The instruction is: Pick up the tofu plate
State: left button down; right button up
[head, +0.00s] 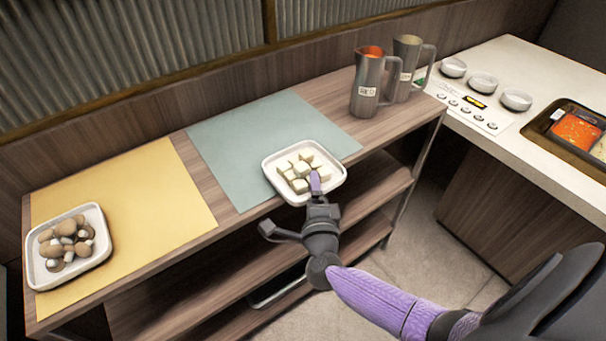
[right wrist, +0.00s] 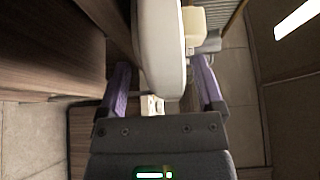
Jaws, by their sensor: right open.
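The tofu plate (head: 277,187) is a white square plate with several pale tofu cubes (head: 301,170) on it. It sits on the teal mat at the front edge of the wooden shelf top. My right gripper (head: 315,184) is at the plate's near rim, one purple finger showing above it. In the right wrist view the plate (right wrist: 161,50) stands between the two spread fingers of the gripper (right wrist: 163,88), with a gap at each side. The gripper is open. The lower finger is hidden by the plate in the head view. My left gripper is not in view.
A white plate of mushrooms (head: 37,273) sits on the yellow mat (head: 150,190) at left. Two metal jugs (head: 368,85) (head: 407,62) stand right of the teal mat (head: 240,130). A white counter (head: 480,130) with small bowls and a sauce tray (head: 545,122) is at right.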

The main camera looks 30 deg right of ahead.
jog(key=shift+w+d, duration=0.15)
jog(key=shift+w, duration=0.1)
grip_shut()
dwell(1.3)
